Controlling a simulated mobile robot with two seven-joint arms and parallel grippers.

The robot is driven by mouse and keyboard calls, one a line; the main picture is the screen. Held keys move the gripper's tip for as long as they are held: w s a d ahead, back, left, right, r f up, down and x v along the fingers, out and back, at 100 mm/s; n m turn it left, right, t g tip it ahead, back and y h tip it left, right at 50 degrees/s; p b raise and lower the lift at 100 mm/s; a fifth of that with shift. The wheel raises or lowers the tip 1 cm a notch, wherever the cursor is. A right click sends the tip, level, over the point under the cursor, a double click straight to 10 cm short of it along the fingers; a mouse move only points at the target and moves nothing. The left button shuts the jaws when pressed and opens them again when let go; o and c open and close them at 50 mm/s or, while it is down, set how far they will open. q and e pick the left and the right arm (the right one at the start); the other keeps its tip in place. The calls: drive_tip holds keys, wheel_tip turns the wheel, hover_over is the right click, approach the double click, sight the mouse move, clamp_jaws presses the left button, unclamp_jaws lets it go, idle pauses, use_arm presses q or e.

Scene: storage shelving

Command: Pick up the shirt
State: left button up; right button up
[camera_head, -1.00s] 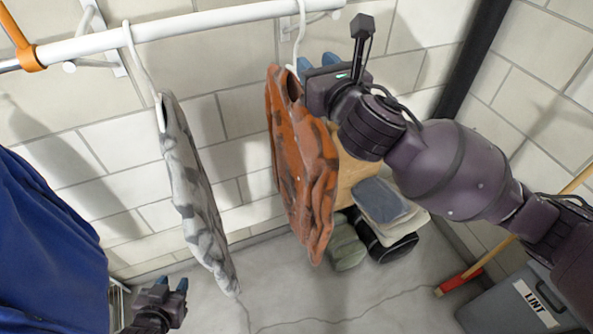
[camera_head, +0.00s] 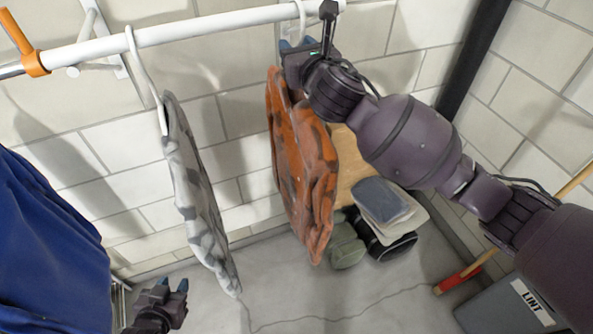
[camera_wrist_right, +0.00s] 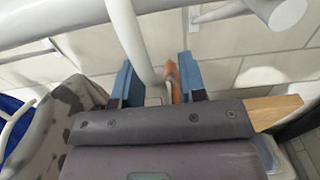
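An orange and brown patterned shirt (camera_head: 303,165) hangs on a white hanger from the rail. It is partly visible between the fingers in the right wrist view (camera_wrist_right: 172,82). My right gripper (camera_head: 293,46) is at the top of this shirt, by the hanger's hook. In the right wrist view, its two blue fingers (camera_wrist_right: 156,82) are apart, with the white hook (camera_wrist_right: 133,45) between them. Whether they touch it is unclear. A grey camouflage shirt (camera_head: 200,195) hangs to the left. My left gripper (camera_head: 178,292) is low, below and left of the grey shirt, with its fingers apart.
The white rail (camera_head: 200,27) runs along the wall, with an orange clamp (camera_head: 32,62) at left. A blue garment (camera_head: 45,250) fills the left edge. Folded clothes (camera_head: 385,205) lie behind the orange shirt. A grey lint bin (camera_head: 500,310) and a broom stand at right.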

drive_tip(key=shift+c, duration=0.4)
clamp_jaws()
drive_tip(key=shift+r, duration=0.1)
